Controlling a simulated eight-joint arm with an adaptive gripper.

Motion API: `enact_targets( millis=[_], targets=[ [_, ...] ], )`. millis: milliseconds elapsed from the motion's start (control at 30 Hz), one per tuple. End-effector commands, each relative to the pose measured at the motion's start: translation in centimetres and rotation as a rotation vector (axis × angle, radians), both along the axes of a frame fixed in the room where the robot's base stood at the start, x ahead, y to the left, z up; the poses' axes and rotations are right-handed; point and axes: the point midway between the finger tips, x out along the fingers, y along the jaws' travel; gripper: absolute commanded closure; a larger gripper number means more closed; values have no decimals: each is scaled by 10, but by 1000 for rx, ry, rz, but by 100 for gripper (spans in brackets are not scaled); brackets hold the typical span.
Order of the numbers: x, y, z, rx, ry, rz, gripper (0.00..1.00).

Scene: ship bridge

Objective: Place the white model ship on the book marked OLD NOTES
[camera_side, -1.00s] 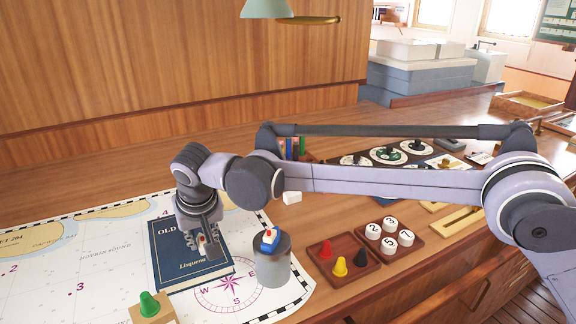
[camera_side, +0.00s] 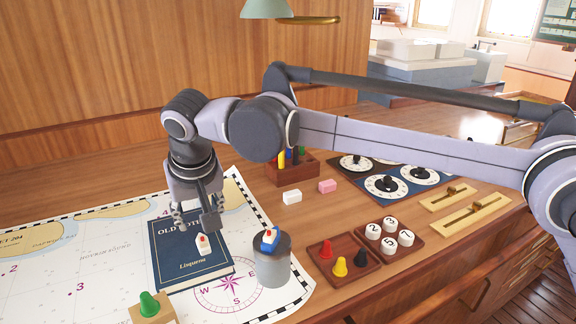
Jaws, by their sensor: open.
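The dark blue book marked OLD NOTES (camera_side: 185,274) lies on the chart. A small white model ship with a red top (camera_side: 204,244) rests on the book's cover, right of its middle. My gripper (camera_side: 196,222) is open above the book, just above and behind the ship, and apart from it. Part of the book's title is hidden behind my gripper. A second model ship, blue and white with a red top (camera_side: 270,239), stands on a grey cylinder (camera_side: 272,268) to the right of the book.
A green peg on a wooden block (camera_side: 150,304) stands at the front left. Trays with coloured pegs (camera_side: 343,263) and numbered discs (camera_side: 390,235) lie to the right. White (camera_side: 292,197) and pink (camera_side: 327,186) blocks sit behind. The chart's left side (camera_side: 60,275) is clear.

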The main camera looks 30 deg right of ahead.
Motion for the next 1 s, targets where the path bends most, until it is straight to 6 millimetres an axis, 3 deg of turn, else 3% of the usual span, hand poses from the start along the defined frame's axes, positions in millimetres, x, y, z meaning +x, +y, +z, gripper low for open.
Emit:
enact_targets(
  millis=[267,367,433,567,733,1000],
  targets=[
    [-12,0,28,0,0,1,54],
    [-11,-10,33,2,-1,-1,54],
    [-9,-27,38,7,-2,-3,54],
    [-9,-78,47,16,-10,0,54],
    [-22,-156,53,32,-29,7,54],
    [-70,-266,37,43,-81,13,54]
  ],
)
